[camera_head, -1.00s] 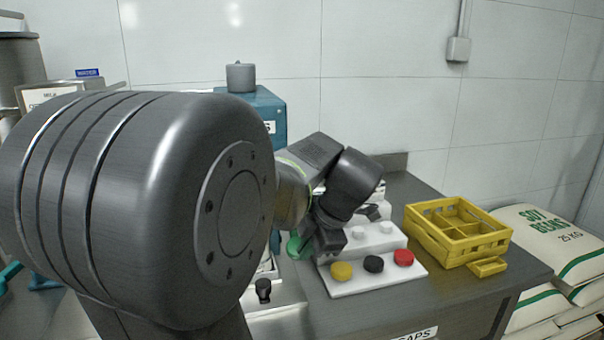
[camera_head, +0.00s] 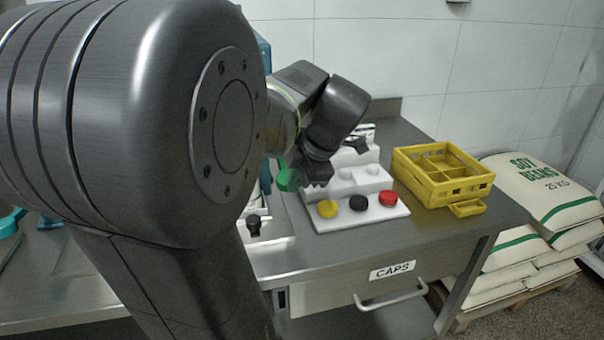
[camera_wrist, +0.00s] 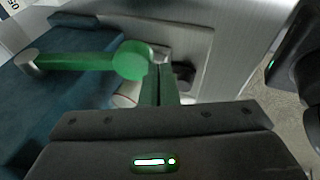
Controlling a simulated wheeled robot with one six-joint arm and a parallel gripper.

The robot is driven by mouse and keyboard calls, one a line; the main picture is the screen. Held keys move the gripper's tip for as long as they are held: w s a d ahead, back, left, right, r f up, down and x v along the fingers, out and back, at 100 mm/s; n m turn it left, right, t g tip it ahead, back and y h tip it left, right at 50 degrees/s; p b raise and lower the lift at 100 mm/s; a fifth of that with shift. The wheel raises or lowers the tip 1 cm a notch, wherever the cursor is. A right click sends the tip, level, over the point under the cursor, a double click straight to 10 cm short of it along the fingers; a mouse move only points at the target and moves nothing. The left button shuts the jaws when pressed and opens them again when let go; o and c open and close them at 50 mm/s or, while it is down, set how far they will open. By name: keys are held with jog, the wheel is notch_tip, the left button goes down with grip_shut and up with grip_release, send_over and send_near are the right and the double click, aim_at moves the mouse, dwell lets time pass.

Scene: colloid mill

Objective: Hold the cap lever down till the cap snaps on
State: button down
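The green cap lever (camera_wrist: 80,62) lies across the wrist view, from a pale metal end at left to a round green knob beside my gripper. In the head view, only its green knob (camera_head: 287,180) shows, next to my gripper (camera_head: 318,170). In the wrist view, my gripper (camera_wrist: 160,75) has its two narrow fingers close together, with no object visible between them. The fingertips are right next to the knob; I cannot tell whether they touch. The cap and whatever it sits on under the lever are not clearly visible.
A white stepped rack (camera_head: 350,218) holds yellow (camera_head: 327,208), black (camera_head: 358,203) and red (camera_head: 388,198) caps. A yellow crate (camera_head: 440,175) stands to its right. A drawer (camera_head: 345,288) labelled CAPS is below the worktop. Soy bean sacks (camera_head: 540,190) are at right.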

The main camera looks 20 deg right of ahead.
jog(key=s+d+r, duration=0.2)
jog(key=s+r, duration=0.5)
jog(key=shift+d+r+p, duration=0.3)
jog(key=shift+r+p, duration=0.05)
jog(key=shift+r, duration=0.05)
dwell(0.5)
jog(key=w+a+f+b, duration=0.1)
jog(key=w+a+f, duration=0.1)
jog(key=w+f, duration=0.5)
jog(key=shift+a+f, duration=0.25)
jog(key=shift+f, duration=0.1)
